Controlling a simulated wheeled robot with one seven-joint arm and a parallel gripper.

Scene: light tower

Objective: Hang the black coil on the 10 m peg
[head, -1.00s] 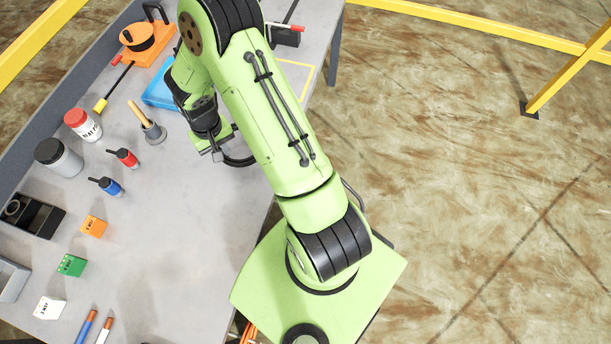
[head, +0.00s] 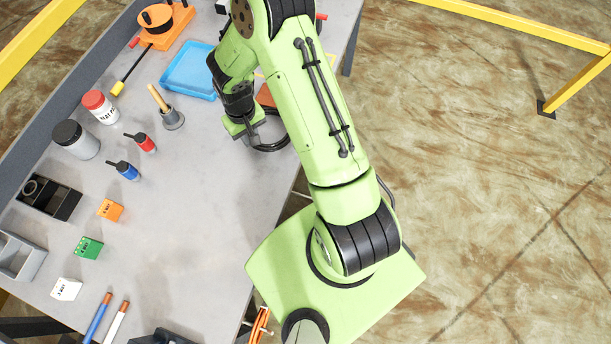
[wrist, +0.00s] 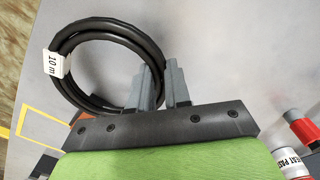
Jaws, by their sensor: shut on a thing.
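The black coil (wrist: 82,38) is a ring of black cable with a white "10 m" tag (wrist: 54,65), seen in the wrist view. My gripper (wrist: 163,82) is shut on the coil at its right side. In the head view the coil (head: 270,148) shows partly below my gripper (head: 243,128), over the table's right edge area. Part of the coil is hidden behind my arm in the head view. No peg can be made out in either view.
An orange reel (head: 158,20) stands at the back. Yellow rails (head: 520,25) stand beyond the floor at right.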

